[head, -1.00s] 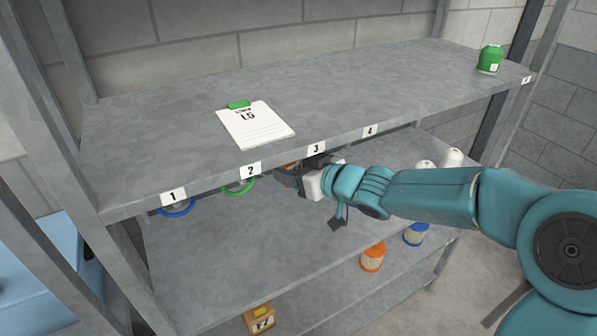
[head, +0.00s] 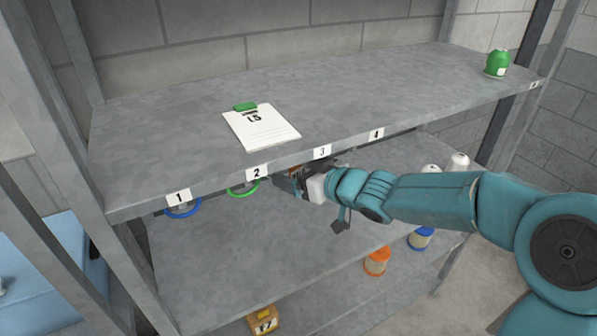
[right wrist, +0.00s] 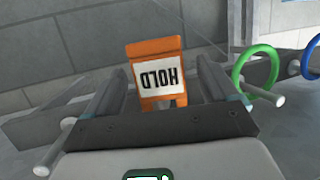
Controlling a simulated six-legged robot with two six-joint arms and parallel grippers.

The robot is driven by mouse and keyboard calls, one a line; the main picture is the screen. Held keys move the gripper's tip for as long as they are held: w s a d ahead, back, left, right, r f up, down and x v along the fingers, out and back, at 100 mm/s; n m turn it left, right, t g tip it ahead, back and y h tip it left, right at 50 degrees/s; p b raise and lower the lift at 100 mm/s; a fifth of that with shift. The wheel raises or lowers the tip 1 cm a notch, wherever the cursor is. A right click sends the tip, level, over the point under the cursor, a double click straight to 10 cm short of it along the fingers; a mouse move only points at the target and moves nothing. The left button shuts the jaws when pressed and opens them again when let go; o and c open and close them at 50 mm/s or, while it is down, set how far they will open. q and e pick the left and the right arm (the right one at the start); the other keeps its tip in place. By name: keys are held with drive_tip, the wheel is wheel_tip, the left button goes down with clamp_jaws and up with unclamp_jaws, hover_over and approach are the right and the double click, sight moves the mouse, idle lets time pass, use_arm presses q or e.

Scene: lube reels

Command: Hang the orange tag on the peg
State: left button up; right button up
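The orange tag (right wrist: 157,75) carries a white label reading HOLD, upside down in the right wrist view. It stands between the fingers of my right gripper (right wrist: 160,88), with a gap on both sides, so the gripper is open. In the head view the right gripper (head: 288,180) is just under the upper shelf's front edge, below and left of the number 3 label (head: 322,152). The tag is mostly hidden there. Bare pegs show in the right wrist view, one at left (right wrist: 58,145). Whether the tag rests on a peg is unclear. My left gripper is not in view.
A green ring (head: 243,190) hangs below label 2 and a blue ring (head: 183,210) below label 1. A clipboard (head: 260,128) lies on the upper shelf (head: 190,118). Orange (head: 377,262) and blue-ended (head: 421,238) reels stand lower, near the right forearm.

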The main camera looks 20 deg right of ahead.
drive_tip(key=p+v, duration=0.3)
drive_tip(key=v, duration=1.2)
drive_tip(key=a+f+m+g+y, duration=0.15)
drive_tip(key=a+f, duration=0.25)
drive_tip(key=f, duration=0.4)
drive_tip(key=a+f+m+g, duration=0.1)
drive_tip(key=a+f+g, duration=0.2)
drive_tip(key=a+f, duration=0.3)
drive_tip(key=a+f+m+g+y, duration=0.1)
drive_tip(key=a+f+g, duration=0.15)
drive_tip(key=f, duration=0.65)
drive_tip(key=s+a+f+m+g+h, duration=0.1)
drive_tip(key=s+a+f+g, duration=0.1)
drive_tip(key=s+f, duration=0.6)
drive_tip(key=s+a+f+m+g+h, duration=0.1)
drive_tip(key=s+f+g, duration=0.3)
drive_tip(key=s+f, duration=0.4)
wheel_tip(320, 180, down, 2)
drive_tip(key=shift+a+f+h, duration=0.1)
drive_tip(key=shift+a+h, duration=0.35)
drive_tip(key=shift+h, duration=0.2)
